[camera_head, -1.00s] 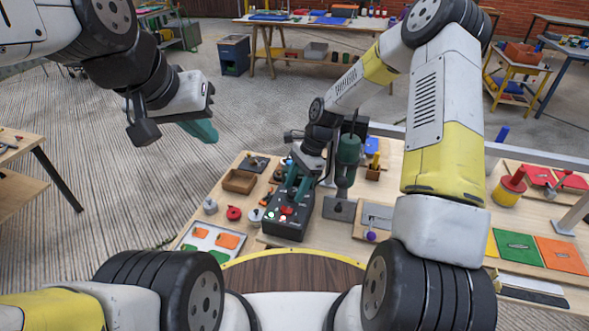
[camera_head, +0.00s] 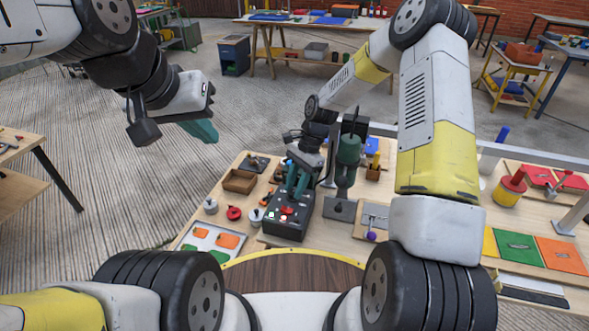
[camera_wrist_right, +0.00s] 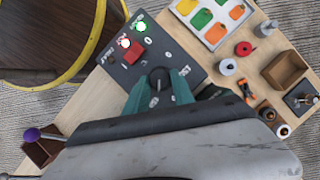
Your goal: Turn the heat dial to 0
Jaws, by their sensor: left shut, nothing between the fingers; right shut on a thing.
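A dark control box (camera_head: 284,229) stands on the workbench, with a red switch and small lit lamps on its top. In the right wrist view the box (camera_wrist_right: 178,58) shows printed white marks, the red switch (camera_wrist_right: 132,52) and a round black heat dial (camera_wrist_right: 159,78). My right gripper (camera_head: 296,189) reaches down onto the box. In the right wrist view its green fingers (camera_wrist_right: 159,90) are closed on the dial, one on each side. The dial's setting cannot be read. My left gripper (camera_head: 204,130) is shut and empty, held above the floor away from the bench.
A small drill press (camera_head: 347,162) stands just right of the box. A wooden tray (camera_head: 239,181), a red round part (camera_head: 234,213) and a board with coloured tags (camera_head: 213,238) lie to its left. A purple-knobbed lever (camera_head: 371,236) sits to its right.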

